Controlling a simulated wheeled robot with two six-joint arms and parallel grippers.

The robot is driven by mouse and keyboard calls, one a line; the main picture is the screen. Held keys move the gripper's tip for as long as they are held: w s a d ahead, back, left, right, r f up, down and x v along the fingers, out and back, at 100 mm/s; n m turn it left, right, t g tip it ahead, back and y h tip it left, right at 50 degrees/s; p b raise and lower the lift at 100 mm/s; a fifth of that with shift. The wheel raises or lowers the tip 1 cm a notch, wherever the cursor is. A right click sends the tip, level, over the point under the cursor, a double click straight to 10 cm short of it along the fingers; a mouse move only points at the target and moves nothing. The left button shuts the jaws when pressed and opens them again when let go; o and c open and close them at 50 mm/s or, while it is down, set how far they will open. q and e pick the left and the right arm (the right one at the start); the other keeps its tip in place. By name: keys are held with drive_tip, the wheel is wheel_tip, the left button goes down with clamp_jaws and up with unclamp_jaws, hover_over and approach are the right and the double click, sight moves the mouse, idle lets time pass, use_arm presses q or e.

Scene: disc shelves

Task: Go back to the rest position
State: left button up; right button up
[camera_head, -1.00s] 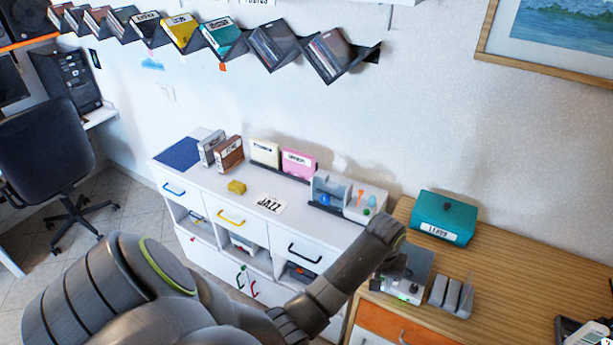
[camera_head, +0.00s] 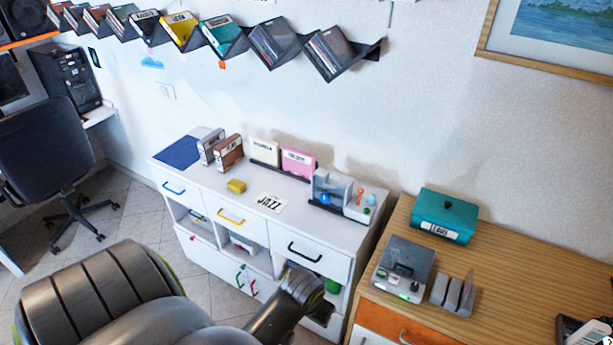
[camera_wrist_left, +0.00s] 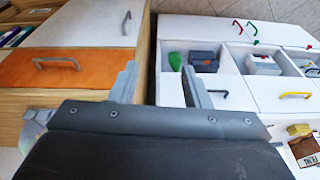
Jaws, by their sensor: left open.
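My left arm (camera_head: 285,305) reaches in from the lower left in the head view, in front of the white cabinet; its gripper is hidden there. In the left wrist view my left gripper (camera_wrist_left: 160,86) is open, with its two fingers apart and nothing between them. The fingers point toward the fronts of the wooden desk and the white cabinet. My right gripper does not show.
The white cabinet (camera_head: 220,207) carries several cases and a JAZZ card (camera_head: 270,203). The wooden desk (camera_head: 500,236) holds a teal box (camera_head: 444,213) and a grey device (camera_head: 403,267). A zigzag wall shelf (camera_head: 327,52) holds discs. A chair (camera_head: 45,150) stands left.

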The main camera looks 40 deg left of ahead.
use_arm(q)
drive_tip(key=shift+s+a+f, duration=0.15)
drive_tip(key=shift+s+a, duration=0.1)
drive_tip(key=shift+s, duration=0.45)
drive_tip(key=s+a+f+b, duration=0.1)
drive_tip(key=s+f+b, duration=0.3)
drive_tip(key=f, duration=1)
drive_tip(key=s+a+f+b, duration=0.1)
drive_tip(key=s+f+b, duration=0.25)
drive_tip(key=f, duration=1.05)
drive_tip(key=s+f+m+g+b, duration=0.1)
drive_tip(key=s+f+b, duration=0.5)
drive_tip(key=s+f, duration=1.2)
drive_tip(key=shift+s+m, duration=0.3)
drive_tip(key=shift+s, duration=0.2)
drive_tip(key=shift+f, duration=0.1)
